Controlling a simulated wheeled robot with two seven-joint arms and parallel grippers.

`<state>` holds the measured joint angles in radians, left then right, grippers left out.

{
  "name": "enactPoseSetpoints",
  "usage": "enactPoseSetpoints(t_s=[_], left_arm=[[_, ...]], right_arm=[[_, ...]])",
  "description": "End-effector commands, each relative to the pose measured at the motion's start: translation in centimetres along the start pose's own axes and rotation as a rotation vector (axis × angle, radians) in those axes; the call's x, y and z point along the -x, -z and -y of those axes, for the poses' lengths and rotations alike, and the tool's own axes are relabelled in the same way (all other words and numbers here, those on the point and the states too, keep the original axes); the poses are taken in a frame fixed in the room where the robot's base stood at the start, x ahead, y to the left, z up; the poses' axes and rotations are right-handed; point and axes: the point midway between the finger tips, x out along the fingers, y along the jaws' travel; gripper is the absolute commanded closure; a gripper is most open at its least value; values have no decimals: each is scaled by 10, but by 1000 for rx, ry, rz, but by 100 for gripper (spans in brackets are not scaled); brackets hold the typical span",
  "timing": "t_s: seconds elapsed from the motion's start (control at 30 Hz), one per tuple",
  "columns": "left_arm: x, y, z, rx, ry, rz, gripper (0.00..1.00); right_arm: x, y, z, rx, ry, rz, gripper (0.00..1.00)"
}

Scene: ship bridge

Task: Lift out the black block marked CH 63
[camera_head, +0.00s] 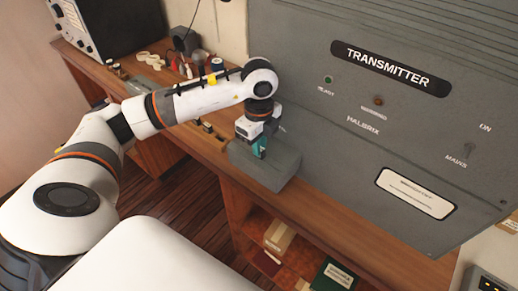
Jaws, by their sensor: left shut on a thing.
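My left gripper (259,148) comes down onto a grey box (272,172) on the wooden desk, against the front of the transmitter. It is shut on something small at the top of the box. Its teal fingers and the wrist hide what is held, and I cannot make it out. No black block and no CH 63 marking can be read in this view. My right gripper is out of view.
The grey transmitter panel (340,90) rises right behind the box. Small blocks (207,127) lie on the desk left of the gripper. Cans and loose parts (190,62) stand farther back. A shelf below holds a green book (334,276). The desk right of the box is clear.

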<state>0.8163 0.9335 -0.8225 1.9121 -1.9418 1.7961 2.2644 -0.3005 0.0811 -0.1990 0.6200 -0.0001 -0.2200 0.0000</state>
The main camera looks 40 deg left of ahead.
Motion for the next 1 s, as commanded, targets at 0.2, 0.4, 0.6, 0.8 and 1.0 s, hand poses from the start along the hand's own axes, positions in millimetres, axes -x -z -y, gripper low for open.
enactPoseSetpoints(t_s=[0.2,0.4,0.6,0.8,1.0], left_arm=[[17,0,-1,0,-5,0,100],[59,0,-2,-1,-8,1,100],[92,0,-1,0,-3,-1,100],[101,0,0,0,0,0,100],[100,0,0,0,0,1,100]], right_arm=[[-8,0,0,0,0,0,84],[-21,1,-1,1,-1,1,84],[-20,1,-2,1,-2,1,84],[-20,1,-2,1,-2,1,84],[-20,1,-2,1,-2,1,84]])
